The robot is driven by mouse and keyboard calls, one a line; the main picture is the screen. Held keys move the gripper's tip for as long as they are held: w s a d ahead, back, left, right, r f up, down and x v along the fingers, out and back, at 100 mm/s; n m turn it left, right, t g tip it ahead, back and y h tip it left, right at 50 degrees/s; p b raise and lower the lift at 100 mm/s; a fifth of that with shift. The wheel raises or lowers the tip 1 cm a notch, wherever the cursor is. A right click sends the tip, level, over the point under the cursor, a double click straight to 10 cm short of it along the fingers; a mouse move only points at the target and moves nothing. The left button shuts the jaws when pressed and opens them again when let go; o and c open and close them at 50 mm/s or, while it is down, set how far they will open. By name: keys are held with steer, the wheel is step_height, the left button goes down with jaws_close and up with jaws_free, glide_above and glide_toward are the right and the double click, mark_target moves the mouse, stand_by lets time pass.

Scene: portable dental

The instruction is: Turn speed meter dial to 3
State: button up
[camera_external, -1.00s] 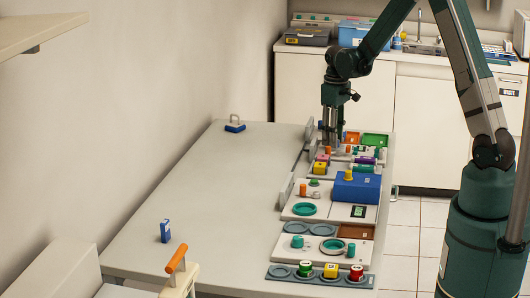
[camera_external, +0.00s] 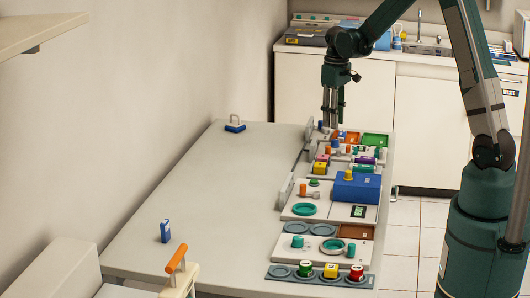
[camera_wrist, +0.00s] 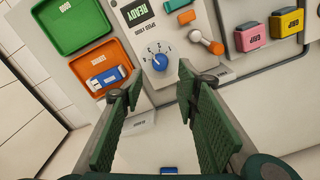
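The speed meter dial (camera_wrist: 159,62) is a small round blue knob with a pale pointer mark, set in a light panel with small markings around it. The markings are too small to read surely. In the wrist view the dial lies just beyond and between the fingertips of my gripper (camera_wrist: 160,76). My gripper is open, its two green pads wide apart with nothing between them. In the external view my gripper (camera_external: 333,124) points down above the far end of the table. The dial cannot be made out there.
A green tray (camera_wrist: 74,22) and an orange tray (camera_wrist: 92,68) holding a blue-and-white item lie to the left. Pink (camera_wrist: 251,36) and yellow (camera_wrist: 286,23) blocks lie right. The table's left side (camera_external: 200,190) is mostly clear.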

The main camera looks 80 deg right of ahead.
steer(key=shift+r, duration=2.5)
steer(key=shift+a, duration=0.1)
steer(key=w+a+r+n+t, duration=0.1)
steer(key=a+r, duration=0.3)
steer(key=a, duration=0.5)
steer(key=a+r+t+h, duration=0.1)
steer(key=a+r, duration=0.3)
steer(key=a, duration=0.5)
steer(key=w+a+r+n+t, duration=0.1)
steer(key=a+r, duration=0.3)
steer(key=a, duration=0.5)
steer(key=s+a+n+t, duration=0.1)
steer(key=s+a, duration=0.3)
steer(key=a, duration=0.4)
steer(key=s+a+r+n+t, duration=0.1)
steer(key=s+a, duration=0.4)
steer(key=a, duration=0.4)
steer(key=s+a+n+t+y, duration=0.1)
steer(key=s+a+t, duration=0.1)
steer(key=s+a, duration=0.3)
steer(key=a, duration=0.4)
steer(key=shift+a+r, duration=0.25)
steer(key=shift+r, duration=0.05)
